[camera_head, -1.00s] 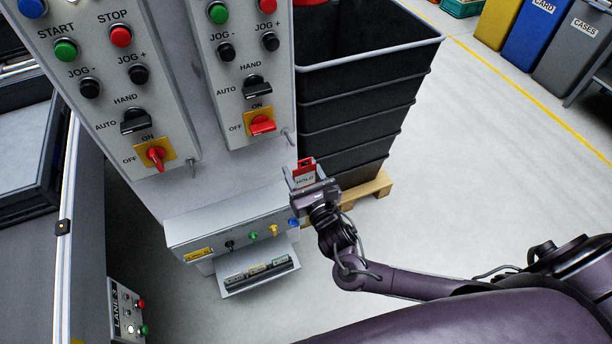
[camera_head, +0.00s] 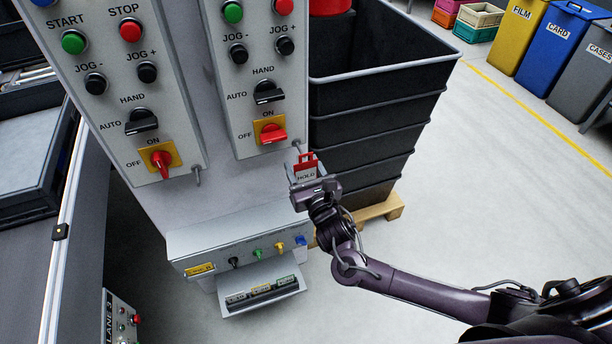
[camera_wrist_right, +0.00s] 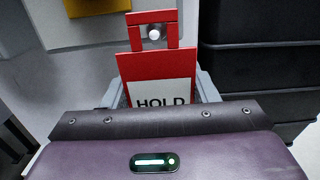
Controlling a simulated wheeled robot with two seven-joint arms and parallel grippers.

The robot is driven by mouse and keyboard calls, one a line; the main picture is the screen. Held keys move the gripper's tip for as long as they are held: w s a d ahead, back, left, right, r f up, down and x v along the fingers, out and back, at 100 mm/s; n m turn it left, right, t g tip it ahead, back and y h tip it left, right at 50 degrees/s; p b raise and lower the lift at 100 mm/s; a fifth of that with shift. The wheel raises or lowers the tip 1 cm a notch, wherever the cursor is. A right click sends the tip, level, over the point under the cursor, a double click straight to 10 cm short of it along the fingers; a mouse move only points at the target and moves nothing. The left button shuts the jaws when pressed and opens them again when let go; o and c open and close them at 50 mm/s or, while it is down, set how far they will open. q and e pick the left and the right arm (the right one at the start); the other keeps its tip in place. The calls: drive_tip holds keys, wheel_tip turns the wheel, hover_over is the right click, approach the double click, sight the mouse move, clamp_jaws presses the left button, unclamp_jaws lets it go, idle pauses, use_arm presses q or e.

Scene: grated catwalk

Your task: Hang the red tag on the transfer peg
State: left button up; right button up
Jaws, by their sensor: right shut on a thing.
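The red tag (camera_head: 306,161), with a white HOLD label, is upright in my right gripper (camera_head: 316,189), which is shut on its lower part. The tag also shows in the right wrist view (camera_wrist_right: 150,68), with an opening at its top. A metal peg (camera_head: 297,148) sticks out at the lower right of the right control panel; its round end (camera_wrist_right: 154,34) shows inside the tag's opening. I cannot tell whether it passes through. A similar peg (camera_head: 197,177) on the left panel is bare. No peg name is readable. My left gripper is not in view.
Below the panels is a grey box (camera_head: 205,246) with several coloured pegs, and under it a tray (camera_head: 262,299) holding tags. Stacked black crates (camera_head: 365,105) on a wooden pallet (camera_head: 388,207) stand close right of my gripper. A red switch (camera_head: 272,133) sits just above the peg.

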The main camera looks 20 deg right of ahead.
drive_tip(key=w+b, duration=0.1)
drive_tip(key=w, duration=0.1)
drive_tip(key=w+f+b, duration=0.1)
drive_tip(key=w, duration=0.1)
drive_tip(key=shift+a, duration=0.1)
idle(0.3)
idle(0.6)
drive_tip(key=o, duration=1.1)
